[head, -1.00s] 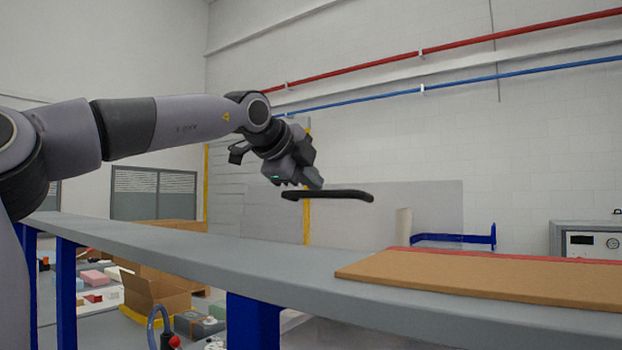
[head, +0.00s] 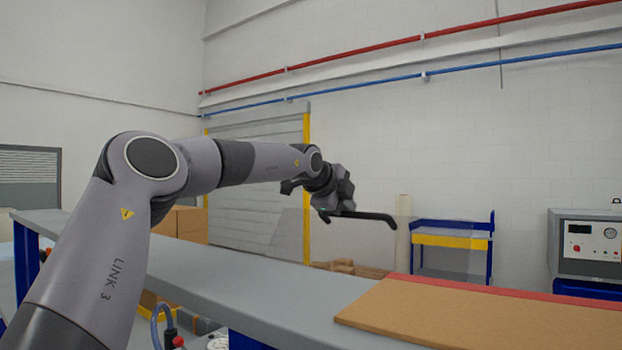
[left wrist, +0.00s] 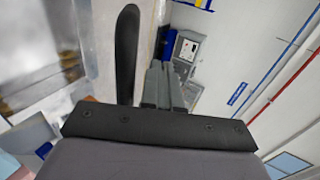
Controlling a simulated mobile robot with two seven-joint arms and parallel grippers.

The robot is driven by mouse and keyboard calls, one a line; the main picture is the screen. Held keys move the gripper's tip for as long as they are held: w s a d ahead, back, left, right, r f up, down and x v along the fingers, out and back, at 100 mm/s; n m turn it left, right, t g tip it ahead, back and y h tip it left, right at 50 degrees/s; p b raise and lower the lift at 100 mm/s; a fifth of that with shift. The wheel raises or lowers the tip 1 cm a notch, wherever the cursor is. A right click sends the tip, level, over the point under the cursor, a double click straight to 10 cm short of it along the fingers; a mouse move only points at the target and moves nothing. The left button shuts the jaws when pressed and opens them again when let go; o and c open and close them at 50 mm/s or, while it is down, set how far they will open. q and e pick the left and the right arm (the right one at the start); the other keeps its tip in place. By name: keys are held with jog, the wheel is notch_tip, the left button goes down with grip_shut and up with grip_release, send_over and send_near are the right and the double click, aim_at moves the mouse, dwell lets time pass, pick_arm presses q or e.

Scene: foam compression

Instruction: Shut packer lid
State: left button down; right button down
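A black bar-shaped handle (head: 368,217) with a bent end hangs above the far edge of the grey surface in the head view. A faint see-through panel, seemingly the packer lid (head: 402,240), shows near it; its outline is hard to make out. My left gripper (head: 341,207) is at the left part of the handle, over it. In the left wrist view the handle (left wrist: 126,50) lies beside my left gripper's fingers (left wrist: 164,75), which are together with nothing visible between them. I cannot tell whether they touch the handle. My right gripper is not in view.
A long grey surface (head: 255,285) crosses the front, with a brown board (head: 490,312) edged in red at right. Behind are a blue and yellow cart (head: 452,240), a grey machine with a gauge (head: 590,240) and cardboard boxes (head: 190,222). The grey surface's middle is clear.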

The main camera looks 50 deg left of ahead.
pick_arm(q)
jog(key=shift+x, duration=2)
jog(key=shift+f, duration=0.15)
jog(key=shift+s, duration=0.1)
